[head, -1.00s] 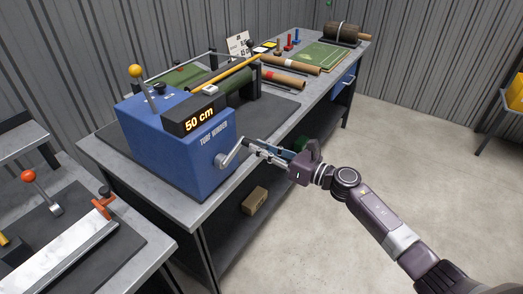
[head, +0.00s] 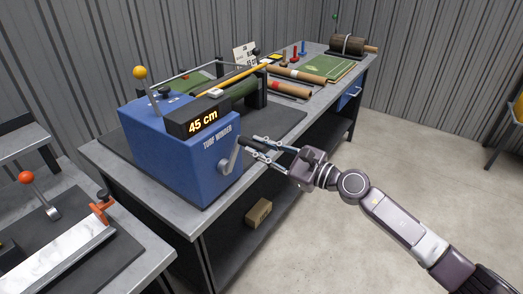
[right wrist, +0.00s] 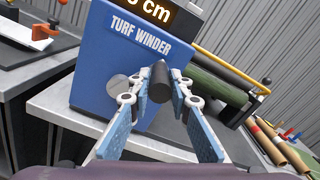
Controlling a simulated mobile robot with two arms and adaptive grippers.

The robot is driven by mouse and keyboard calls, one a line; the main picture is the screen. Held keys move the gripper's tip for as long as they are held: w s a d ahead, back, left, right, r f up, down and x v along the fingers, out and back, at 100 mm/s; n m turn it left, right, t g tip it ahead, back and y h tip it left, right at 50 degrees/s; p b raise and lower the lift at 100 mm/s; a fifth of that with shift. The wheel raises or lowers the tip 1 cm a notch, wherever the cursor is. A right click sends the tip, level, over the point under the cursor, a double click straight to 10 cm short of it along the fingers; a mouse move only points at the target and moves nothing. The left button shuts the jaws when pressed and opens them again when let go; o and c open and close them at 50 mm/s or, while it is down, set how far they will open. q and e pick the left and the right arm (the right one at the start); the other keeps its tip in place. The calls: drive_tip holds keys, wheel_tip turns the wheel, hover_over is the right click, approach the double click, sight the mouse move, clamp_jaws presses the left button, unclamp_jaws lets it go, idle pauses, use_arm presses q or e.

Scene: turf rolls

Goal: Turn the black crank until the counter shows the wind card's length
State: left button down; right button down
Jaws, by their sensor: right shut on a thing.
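The blue turf winder (head: 180,160) stands on the grey bench. Its counter (head: 203,122) reads 45 cm in orange; only part of the reading shows in the right wrist view (right wrist: 155,9). The crank has a grey arm (head: 228,160) on the winder's right side and a black grip (right wrist: 160,82). My right gripper (head: 262,150) is shut on the black grip, with the blue-padded fingers on either side of it in the right wrist view. A white card (head: 243,55) stands behind the winder, partly hidden, its print too small to read surely. My left gripper is not in view.
A yellow-knobbed lever (head: 140,73) rises from the winder. A green turf roll (head: 240,88) lies behind the counter. Cardboard tubes (head: 290,88) and a green mat (head: 327,67) lie farther back. A small box (head: 258,212) sits on the lower shelf.

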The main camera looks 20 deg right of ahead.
drive_tip(key=shift+s+a+n, duration=0.2)
drive_tip(key=shift+a+n, duration=0.05)
drive_tip(key=shift+n, duration=0.05)
drive_tip(key=shift+f, duration=0.1)
drive_tip(key=c, duration=1.8)
unclamp_jaws()
drive_tip(key=shift+o, duration=0.2)
drive_tip(key=shift+d, duration=0.15)
drive_tip(key=shift+s+d, duration=0.15)
drive_tip(key=shift+s, duration=0.1)
drive_tip(key=v, duration=1.1)
drive_tip(key=shift+s, duration=0.15)
drive_tip(key=shift+d, duration=0.1)
